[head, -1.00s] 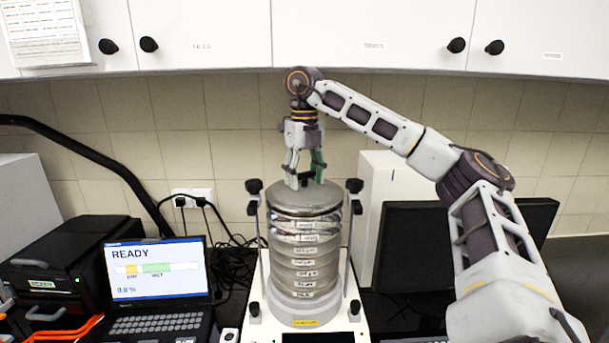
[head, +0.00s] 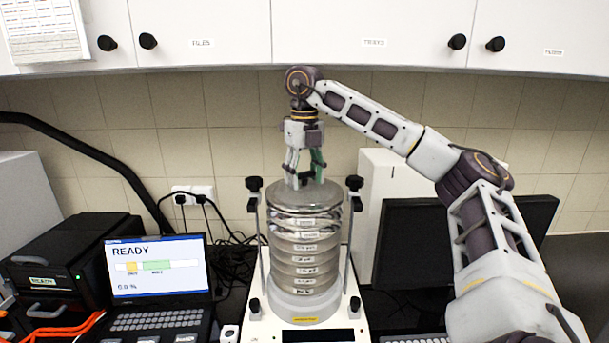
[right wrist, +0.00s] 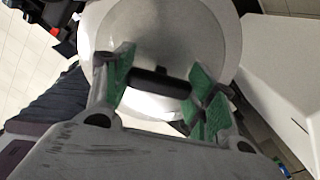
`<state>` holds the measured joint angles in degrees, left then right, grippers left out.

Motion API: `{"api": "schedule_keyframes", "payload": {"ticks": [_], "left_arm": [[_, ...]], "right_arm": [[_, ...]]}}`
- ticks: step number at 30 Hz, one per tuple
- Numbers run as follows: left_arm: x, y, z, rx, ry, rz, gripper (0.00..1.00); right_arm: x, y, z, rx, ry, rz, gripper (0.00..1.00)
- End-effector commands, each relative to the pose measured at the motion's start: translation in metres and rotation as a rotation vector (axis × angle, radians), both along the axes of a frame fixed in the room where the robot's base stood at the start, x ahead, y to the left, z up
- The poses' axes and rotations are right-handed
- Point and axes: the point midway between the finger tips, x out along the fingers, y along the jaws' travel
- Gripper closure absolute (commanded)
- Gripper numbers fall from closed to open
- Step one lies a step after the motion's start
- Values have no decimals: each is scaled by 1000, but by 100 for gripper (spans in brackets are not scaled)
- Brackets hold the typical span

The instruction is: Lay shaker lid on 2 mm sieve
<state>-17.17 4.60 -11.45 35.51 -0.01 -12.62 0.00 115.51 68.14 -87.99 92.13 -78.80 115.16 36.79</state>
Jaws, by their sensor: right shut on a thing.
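The grey round shaker lid (head: 327,197) is level at the top of the sieve stack, lined up over it. My right gripper (head: 304,182) points straight down from above and is shut on the lid's dark handle. In the right wrist view the handle (right wrist: 160,82) lies between the green finger pads. The top sieve (head: 305,223), seemingly the 2 mm one, is directly under the lid; its label is too small to read. I cannot tell whether the lid rests fully on its rim. My left gripper is out of view.
The stack stands on a white shaker base (head: 351,318) between upright rods with black clamp knobs (head: 254,184). A laptop (head: 158,275) reading READY is at left, beside a black device (head: 70,250). A dark monitor (head: 405,245) is at right. White cabinets (head: 370,30) hang above.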

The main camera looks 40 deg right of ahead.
Motion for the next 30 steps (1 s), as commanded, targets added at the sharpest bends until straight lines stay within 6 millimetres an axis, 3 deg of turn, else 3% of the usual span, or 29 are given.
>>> {"api": "schedule_keyframes", "payload": {"ticks": [30], "left_arm": [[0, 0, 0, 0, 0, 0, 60]], "right_arm": [[0, 0, -5, 0, -1, 0, 73]]}}
